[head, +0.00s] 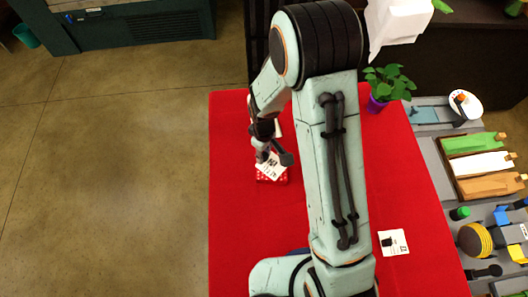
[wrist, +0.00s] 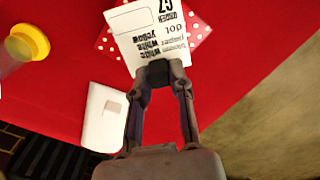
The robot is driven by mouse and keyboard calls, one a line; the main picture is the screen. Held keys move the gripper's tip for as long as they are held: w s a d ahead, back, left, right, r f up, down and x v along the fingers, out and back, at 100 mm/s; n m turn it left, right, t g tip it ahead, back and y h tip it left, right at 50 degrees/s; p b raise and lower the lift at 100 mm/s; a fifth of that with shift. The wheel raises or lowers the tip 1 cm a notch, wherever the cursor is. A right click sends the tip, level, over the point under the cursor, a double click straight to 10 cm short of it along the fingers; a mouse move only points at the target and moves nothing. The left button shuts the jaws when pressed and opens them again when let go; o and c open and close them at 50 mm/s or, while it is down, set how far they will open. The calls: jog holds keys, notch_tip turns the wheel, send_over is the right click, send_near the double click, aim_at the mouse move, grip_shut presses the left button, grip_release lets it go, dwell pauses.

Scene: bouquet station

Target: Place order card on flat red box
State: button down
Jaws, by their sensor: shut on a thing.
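My gripper (head: 265,152) is partly hidden by my arm there.
A second white card (head: 393,242) lies on the red tabletop (head: 235,220). A potted plant (head: 388,86) stands at the back right. In the wrist view, a white item (wrist: 103,117) and a yellow-topped clear container (wrist: 28,42) are at the left.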

aim_at(264, 154)
jog(key=shift+f, duration=0.15)
jog(key=c, duration=1)
grip_release()
notch_tip(264, 154, up, 12)
jog(key=s+d+r+m, duration=0.1)
jog(key=s+r+m, duration=0.1)
jog(key=s, duration=0.4)
jog(key=s+d+r+m, duration=0.2)
jog(key=s+r+m, duration=0.1)
jog(key=s, duration=0.3)
jog(key=s+d+r+m, duration=0.2)
jog(key=s+r, duration=0.2)
jog(key=s, duration=0.3)
jog(key=shift+d+r+m+y, duration=0.1)
jog(key=shift+d+m+y, duration=0.1)
jog(key=shift+m+y, duration=0.2)
